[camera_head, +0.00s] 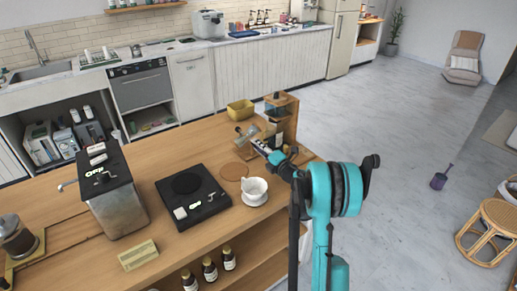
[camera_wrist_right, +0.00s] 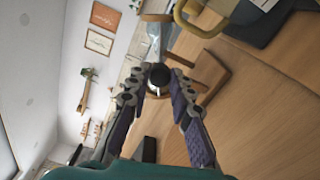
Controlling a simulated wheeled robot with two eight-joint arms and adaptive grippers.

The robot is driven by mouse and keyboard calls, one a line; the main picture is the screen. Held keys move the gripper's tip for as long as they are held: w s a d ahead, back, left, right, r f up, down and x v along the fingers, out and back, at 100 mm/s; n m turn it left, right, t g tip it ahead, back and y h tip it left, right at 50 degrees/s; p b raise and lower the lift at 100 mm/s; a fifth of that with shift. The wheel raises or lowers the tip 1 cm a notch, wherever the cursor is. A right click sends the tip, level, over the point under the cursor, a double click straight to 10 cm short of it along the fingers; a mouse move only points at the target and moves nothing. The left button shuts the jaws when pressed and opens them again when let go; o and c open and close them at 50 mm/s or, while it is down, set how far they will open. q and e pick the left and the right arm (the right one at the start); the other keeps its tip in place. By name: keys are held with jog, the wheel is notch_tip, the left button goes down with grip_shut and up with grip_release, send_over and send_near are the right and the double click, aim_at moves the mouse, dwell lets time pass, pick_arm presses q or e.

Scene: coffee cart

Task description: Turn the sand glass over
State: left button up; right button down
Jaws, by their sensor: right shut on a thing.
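The sand glass (camera_head: 246,132) appears in the head view as a small clear and brown object at the fingertips, near the cart's back edge. It looks tilted, but its outline is unclear there. My right gripper (camera_head: 259,144) reaches down to it from the right and is shut on it. In the right wrist view, the gripper (camera_wrist_right: 160,84) has its two fingertips close together around a dark round end. The fingers hide much of what they hold. I cannot tell which end is up. My left gripper is not in view.
A wooden stand (camera_head: 291,101) with a dark bottle is close behind the right gripper. A yellow box (camera_head: 240,109) stands behind. A white cup (camera_head: 254,190), a round brown mat (camera_head: 234,172) and a black scale (camera_head: 196,208) are nearer. A grinder box (camera_head: 122,205) stands left.

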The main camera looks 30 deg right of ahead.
jog(key=m, duration=0.3)
jog(key=shift+m+b, duration=0.3)
jog(key=m, duration=0.3)
jog(key=shift+m, duration=0.3)
jog(key=m+b, duration=0.1)
jog(key=m, duration=0.5)
jog(key=shift+m, duration=0.3)
jog(key=shift+f, duration=0.1)
jog(key=c, duration=1.3)
grip_release()
jog(key=shift+c, duration=0.2)
jog(key=shift+s, duration=0.1)
jog(key=s, duration=0.8)
jog(key=s+d, duration=0.1)
jog(key=s, duration=0.2)
jog(key=shift+s, duration=0.4)
